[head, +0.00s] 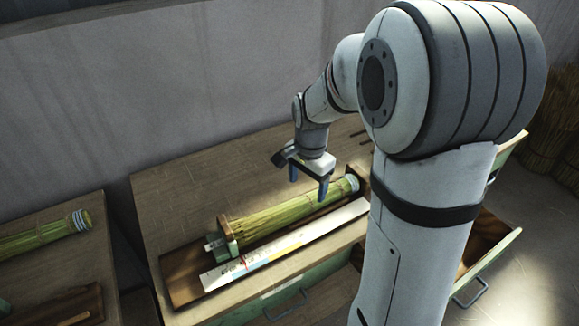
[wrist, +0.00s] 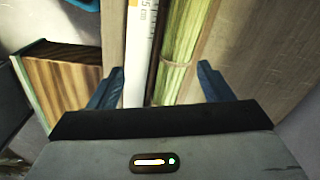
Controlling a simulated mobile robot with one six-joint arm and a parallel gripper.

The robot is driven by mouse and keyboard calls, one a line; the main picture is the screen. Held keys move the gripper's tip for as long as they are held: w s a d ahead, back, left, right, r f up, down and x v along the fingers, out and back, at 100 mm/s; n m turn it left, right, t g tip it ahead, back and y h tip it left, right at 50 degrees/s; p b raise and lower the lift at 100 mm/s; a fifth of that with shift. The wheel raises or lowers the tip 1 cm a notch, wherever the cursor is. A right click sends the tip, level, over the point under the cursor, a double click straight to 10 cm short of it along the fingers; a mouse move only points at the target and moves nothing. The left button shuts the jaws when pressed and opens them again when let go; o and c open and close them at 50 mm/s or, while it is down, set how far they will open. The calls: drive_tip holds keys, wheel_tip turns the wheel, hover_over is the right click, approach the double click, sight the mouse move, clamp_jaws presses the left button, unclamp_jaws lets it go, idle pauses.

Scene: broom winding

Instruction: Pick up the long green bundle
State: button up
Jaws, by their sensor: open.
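A long green bundle (head: 290,215) of straw lies on the wooden workbench, with a pale band at its far right end and a wooden block at its left end. It also shows in the wrist view (wrist: 182,52), running up between the fingers. My gripper (head: 308,188) is open and empty, above the right part of the bundle. In the wrist view my gripper's blue fingers (wrist: 162,88) stand apart, with the bundle and the white ruler strip both between them. The bundle's near part is hidden by the gripper body in that view.
A white printed ruler (head: 285,245) lies alongside the bundle on its near side. Another green bundle (head: 45,236) lies on a separate table at left. A drawer (head: 490,250) stands open at right. The bench top (head: 180,195) behind the bundle is clear.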

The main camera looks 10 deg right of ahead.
sight(303, 201)
drive_tip(key=w+f+m, duration=0.1)
drive_tip(key=w, duration=0.1)
drive_tip(key=w+f+m, duration=0.2)
drive_tip(key=shift+f+g, duration=0.25)
drive_tip(key=shift+g, duration=0.05)
drive_tip(key=shift+w+f, duration=0.1)
drive_tip(key=shift+f, duration=0.25)
wheel_tip(303, 201, down, 7)
drive_tip(key=shift+d+f+p, duration=0.15)
drive_tip(key=shift+f+p, duration=0.05)
drive_tip(key=shift+p, duration=0.35)
drive_tip(key=c, duration=1.2)
drive_tip(key=shift+r, duration=0.1)
